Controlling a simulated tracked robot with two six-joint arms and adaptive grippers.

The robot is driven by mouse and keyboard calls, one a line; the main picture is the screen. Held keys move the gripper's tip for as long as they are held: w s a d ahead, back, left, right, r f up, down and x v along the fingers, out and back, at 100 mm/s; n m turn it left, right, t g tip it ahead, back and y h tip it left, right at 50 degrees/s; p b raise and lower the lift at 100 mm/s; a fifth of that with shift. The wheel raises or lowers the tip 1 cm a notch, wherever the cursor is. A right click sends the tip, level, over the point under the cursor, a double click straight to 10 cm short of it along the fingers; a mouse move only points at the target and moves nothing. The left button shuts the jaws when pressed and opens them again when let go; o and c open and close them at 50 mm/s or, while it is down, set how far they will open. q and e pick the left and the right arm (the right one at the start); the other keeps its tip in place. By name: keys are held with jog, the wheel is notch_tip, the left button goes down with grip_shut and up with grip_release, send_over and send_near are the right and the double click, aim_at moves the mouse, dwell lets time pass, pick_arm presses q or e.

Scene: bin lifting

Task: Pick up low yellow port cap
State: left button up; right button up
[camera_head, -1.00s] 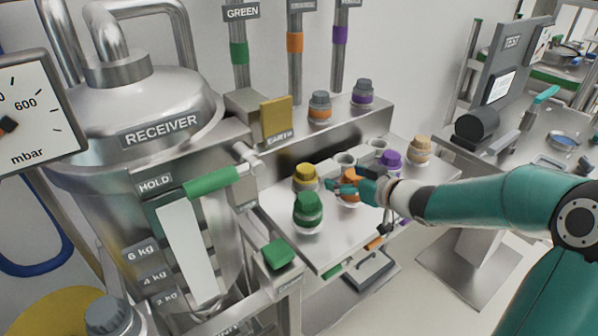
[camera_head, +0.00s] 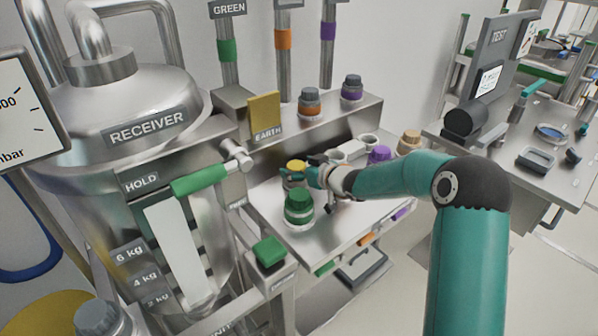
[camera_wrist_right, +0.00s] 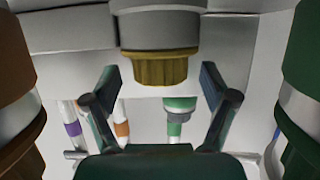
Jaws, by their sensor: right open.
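The low yellow port cap (camera_head: 297,166) stands on the steel shelf, behind the green cap (camera_head: 299,204). My right gripper (camera_head: 303,172) is right at it, and its fingers partly cover the jar below the cap. In the right wrist view, which looks upside down, the ribbed yellow cap (camera_wrist_right: 160,68) shows between the two spread fingers of my right gripper (camera_wrist_right: 158,82). Gaps show on both sides of the cap, so the gripper is open and not holding it. My left gripper is not in view.
In the wrist view an orange-brown cap (camera_wrist_right: 20,145) is close on the left and a green cap (camera_wrist_right: 305,150) close on the right. A purple cap (camera_head: 379,154) and a tan cap (camera_head: 410,140) stand farther right. A green handle (camera_head: 200,179) is left of the shelf.

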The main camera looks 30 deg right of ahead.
jog(key=shift+w+a+f, duration=0.1)
jog(key=shift+w+f, duration=0.1)
jog(key=shift+w, duration=0.5)
jog(key=c, duration=1.5)
jog(key=shift+r, duration=0.15)
jog(key=shift+r, duration=0.6)
notch_tip(320, 180, up, 18)
jog(key=p, duration=1)
notch_tip(320, 180, up, 7)
jog(key=p, duration=0.7)
send_over(296, 165)
